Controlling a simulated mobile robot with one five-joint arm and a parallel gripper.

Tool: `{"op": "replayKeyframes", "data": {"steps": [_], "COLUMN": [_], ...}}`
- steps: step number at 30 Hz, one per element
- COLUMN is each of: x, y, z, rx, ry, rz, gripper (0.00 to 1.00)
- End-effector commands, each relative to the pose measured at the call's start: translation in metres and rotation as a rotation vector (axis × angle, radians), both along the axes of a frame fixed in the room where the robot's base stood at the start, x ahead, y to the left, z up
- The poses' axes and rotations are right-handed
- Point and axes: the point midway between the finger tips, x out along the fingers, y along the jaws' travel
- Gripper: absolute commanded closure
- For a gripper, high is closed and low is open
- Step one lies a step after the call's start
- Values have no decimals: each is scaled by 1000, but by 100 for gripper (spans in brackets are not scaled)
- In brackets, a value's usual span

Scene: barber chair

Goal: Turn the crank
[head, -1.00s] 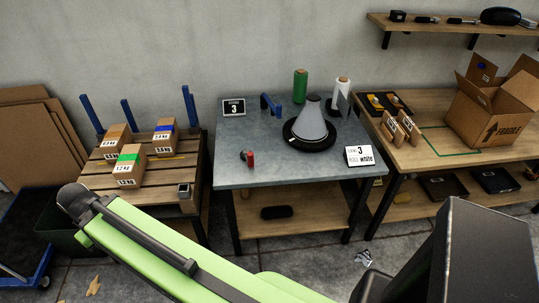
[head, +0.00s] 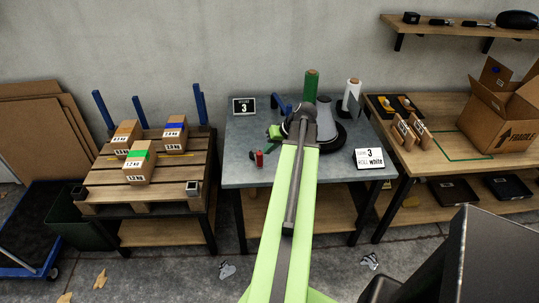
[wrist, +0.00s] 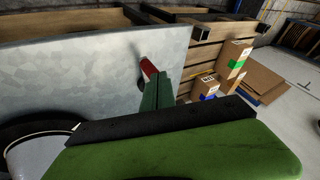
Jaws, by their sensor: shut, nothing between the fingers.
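The crank's red handle (head: 259,158) stands on the front left of the grey metal table (head: 245,178) in the head view. In the wrist view the red handle (wrist: 149,69) shows just past the tips of my gripper (wrist: 158,88), which partly cover it. I cannot tell whether they touch it. My gripper (head: 273,136) is shut and empty, above the table close to the handle. A grey cone (head: 325,116) on a dark round base (head: 346,140) stands behind my arm, partly hidden by it.
A green roll (head: 311,84) and a white roll (head: 352,95) stand at the table's back. A pallet (head: 115,180) with several boxes is left, and a wooden bench (head: 440,165) with a carton is right.

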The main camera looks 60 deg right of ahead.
Motion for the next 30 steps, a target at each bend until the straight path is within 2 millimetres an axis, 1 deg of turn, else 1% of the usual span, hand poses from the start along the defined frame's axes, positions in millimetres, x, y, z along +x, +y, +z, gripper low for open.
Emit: {"op": "replayKeyframes", "data": {"steps": [1,3,6,9,11,14,17,24,28,30], "x": [-26,-50,-69,-74,-73,-69,-59,-26,-10,0], "y": [-23,-41,-55,-57,-57,-57,-57,-58,-59,-48], "z": [3,7,9,10,9,0,-16,-60,-81,-70], "rx": [-9,-19,-29,-32,-32,-32,-32,-31,-32,-30], "ry": [-24,-50,-70,-76,-75,-75,-75,-74,-75,-75], "rz": [-43,-78,-105,-112,-111,-110,-108,-107,-108,-107], "gripper": [100,100,100,100,100,100,100,100,100,100]}}
